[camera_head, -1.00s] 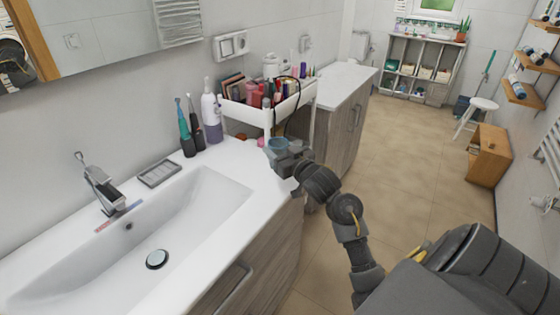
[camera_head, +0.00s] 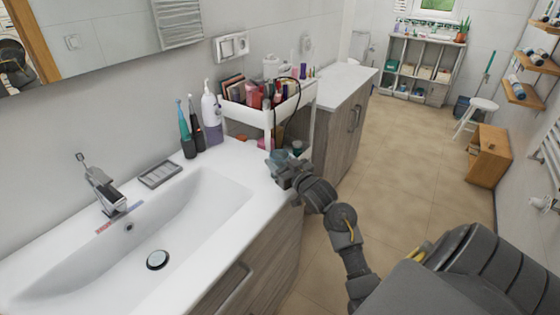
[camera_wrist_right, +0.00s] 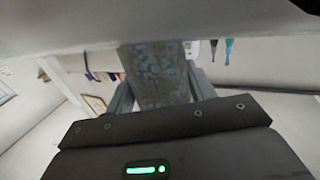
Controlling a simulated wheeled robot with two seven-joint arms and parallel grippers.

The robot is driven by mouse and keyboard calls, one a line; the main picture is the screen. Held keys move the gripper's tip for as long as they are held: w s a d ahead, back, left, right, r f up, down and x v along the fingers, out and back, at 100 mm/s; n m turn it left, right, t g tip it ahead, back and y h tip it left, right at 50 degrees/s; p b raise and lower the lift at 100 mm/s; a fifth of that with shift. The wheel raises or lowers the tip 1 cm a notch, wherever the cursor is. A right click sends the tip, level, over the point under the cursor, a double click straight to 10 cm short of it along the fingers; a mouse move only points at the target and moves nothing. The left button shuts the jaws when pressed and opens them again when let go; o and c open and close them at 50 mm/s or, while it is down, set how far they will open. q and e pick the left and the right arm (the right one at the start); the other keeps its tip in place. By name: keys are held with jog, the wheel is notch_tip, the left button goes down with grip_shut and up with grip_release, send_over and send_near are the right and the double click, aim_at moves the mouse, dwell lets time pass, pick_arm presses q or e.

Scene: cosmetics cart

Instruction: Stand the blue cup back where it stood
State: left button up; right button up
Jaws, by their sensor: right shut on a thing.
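The blue cup (camera_head: 283,155) is held between the fingers of my right gripper (camera_head: 280,163), just beyond the right end of the sink counter and in front of the cart. In the right wrist view the cup (camera_wrist_right: 160,77) fills the gap between the two fingers, its side mottled blue-grey. The gripper hides much of it in the head view. The white cosmetics cart (camera_head: 268,118) stands behind the gripper, with a full upper tray and a lower level partly hidden by my gripper. My left gripper is not in view.
The white sink counter (camera_head: 238,160) lies left of my right gripper. Toothbrushes (camera_head: 186,140) and a white bottle (camera_head: 211,115) stand at its back edge. A second cabinet (camera_head: 340,120) stands right of the cart. The floor (camera_head: 400,170) to the right is open.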

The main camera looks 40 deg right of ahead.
jog(key=o, duration=1.1)
jog(key=shift+f, duration=0.1)
jog(key=s, duration=0.8)
jog(key=s+a+b, duration=0.1)
jog(key=s, duration=0.3)
jog(key=shift+a+r, duration=0.1)
jog(key=shift+r, duration=0.1)
